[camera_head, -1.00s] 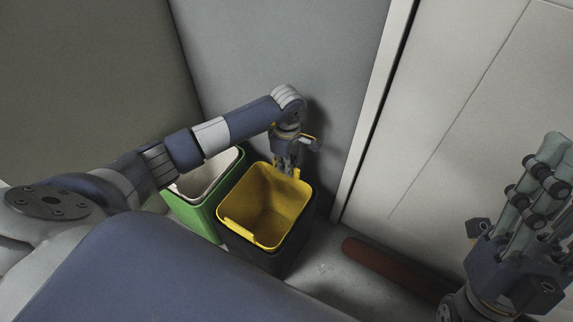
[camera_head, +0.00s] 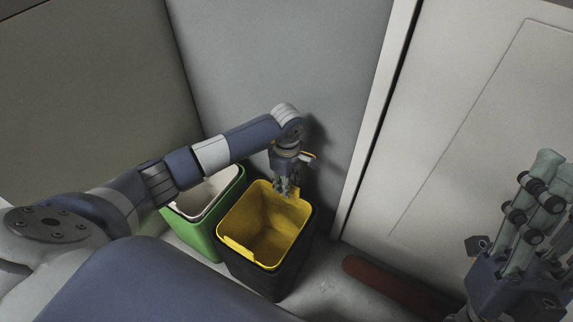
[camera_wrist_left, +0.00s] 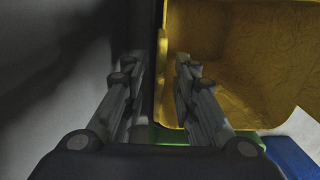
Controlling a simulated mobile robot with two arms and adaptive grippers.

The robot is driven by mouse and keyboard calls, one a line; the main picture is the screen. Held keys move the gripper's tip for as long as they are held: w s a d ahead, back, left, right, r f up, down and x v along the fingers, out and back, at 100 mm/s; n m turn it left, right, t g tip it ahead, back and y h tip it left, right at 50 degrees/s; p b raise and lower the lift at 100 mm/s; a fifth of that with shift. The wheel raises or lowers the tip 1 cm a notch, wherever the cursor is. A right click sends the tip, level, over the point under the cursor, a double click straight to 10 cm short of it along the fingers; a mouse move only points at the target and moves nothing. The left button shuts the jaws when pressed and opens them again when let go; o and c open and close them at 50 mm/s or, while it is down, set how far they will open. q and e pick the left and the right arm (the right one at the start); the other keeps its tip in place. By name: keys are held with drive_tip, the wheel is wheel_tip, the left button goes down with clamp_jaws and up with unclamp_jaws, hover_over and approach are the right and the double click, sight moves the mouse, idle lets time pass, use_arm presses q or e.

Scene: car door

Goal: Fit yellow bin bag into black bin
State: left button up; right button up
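The yellow bin bag (camera_head: 262,230) lines the inside of the black bin (camera_head: 268,284), its upper edge lying along the bin's rim. A yellow flap of the bag stands up at the far rim. My left gripper (camera_head: 287,191) is at that far rim, pointing down. In the left wrist view its two fingers (camera_wrist_left: 160,70) stand apart, with the bag's yellow edge (camera_wrist_left: 162,45) and the dark rim between them and gaps beside them. My right gripper (camera_head: 541,178) is raised at the right edge, far from the bin; its finger spacing is unclear.
A green bin (camera_head: 203,232) with a white liner (camera_head: 204,194) stands directly left of the black bin. A grey wall (camera_head: 285,60) is close behind the bins. A pale door panel (camera_head: 450,120) is at right. A reddish-brown bar (camera_head: 392,287) lies on the floor right of the bins.

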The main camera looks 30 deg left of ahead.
use_arm(q)
wheel_tip(320, 180, up, 6)
drive_tip(key=shift+w+f+p, duration=0.1)
drive_tip(key=shift+p, duration=0.9)
wheel_tip(320, 180, up, 6)
drive_tip(key=shift+p, duration=0.9)
use_arm(e)
drive_tip(key=w+a+f+g+h, duration=0.1)
drive_tip(key=w+f+g+h, duration=0.2)
drive_tip(key=w+f+g, duration=0.7)
wheel_tip(320, 180, down, 3)
drive_tip(key=shift+w+f+h, duration=0.1)
drive_tip(key=shift+w+h, duration=0.2)
drive_tip(key=shift+w, duration=0.45)
drive_tip(key=shift+a, duration=0.1)
